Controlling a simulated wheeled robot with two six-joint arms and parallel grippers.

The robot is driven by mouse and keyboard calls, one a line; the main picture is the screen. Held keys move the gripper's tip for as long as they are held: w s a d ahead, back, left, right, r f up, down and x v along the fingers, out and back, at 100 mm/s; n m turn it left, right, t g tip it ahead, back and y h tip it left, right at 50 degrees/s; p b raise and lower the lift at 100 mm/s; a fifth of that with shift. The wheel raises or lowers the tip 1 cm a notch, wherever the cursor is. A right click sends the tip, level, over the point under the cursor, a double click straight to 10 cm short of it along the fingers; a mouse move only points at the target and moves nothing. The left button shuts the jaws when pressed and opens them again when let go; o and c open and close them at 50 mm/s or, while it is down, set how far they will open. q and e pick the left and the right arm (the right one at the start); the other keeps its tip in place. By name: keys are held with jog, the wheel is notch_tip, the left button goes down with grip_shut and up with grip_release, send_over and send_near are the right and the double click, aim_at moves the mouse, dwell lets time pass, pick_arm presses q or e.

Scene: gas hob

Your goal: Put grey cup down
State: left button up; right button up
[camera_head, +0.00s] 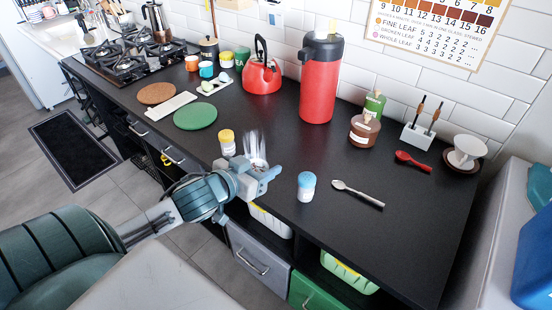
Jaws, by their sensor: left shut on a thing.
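My left gripper (264,178) reaches in from the left over the front edge of the dark counter (330,150). It is shut on the grey cup (256,150), which shows as a pale, shiny, streaked shape just behind the fingers. The gripper hides the cup's lower part, so I cannot tell whether it touches the counter. My right gripper is not in view.
A yellow-lidded jar (227,142) stands close left of the cup and a blue-lidded jar (306,187) to its right. A spoon (358,193) lies farther right. A green round mat (195,116), red kettle (262,74) and red flask (319,85) stand behind.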

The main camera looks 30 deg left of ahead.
pick_arm(q)
jog(key=w+a+f, duration=0.1)
jog(key=w, duration=0.3)
jog(key=w+a+f, duration=0.1)
jog(key=w+f, duration=0.1)
jog(key=w, duration=0.3)
jog(key=w+a+f+p, duration=0.1)
jog(key=w, duration=0.4)
jog(key=shift+a+f, duration=0.25)
jog(key=shift+a, duration=0.1)
jog(key=shift+f, duration=0.2)
jog(key=o, duration=1.2)
jog(key=shift+f, duration=0.1)
jog(key=shift+o, duration=0.2)
jog(key=shift+s+a, duration=0.1)
jog(key=shift+s, duration=0.15)
jog(key=v, duration=0.6)
jog(key=shift+s+r, duration=0.2)
jog(key=shift+r, duration=0.05)
jog(key=shift+p+v, duration=0.6)
jog(key=shift+v, duration=1.9)
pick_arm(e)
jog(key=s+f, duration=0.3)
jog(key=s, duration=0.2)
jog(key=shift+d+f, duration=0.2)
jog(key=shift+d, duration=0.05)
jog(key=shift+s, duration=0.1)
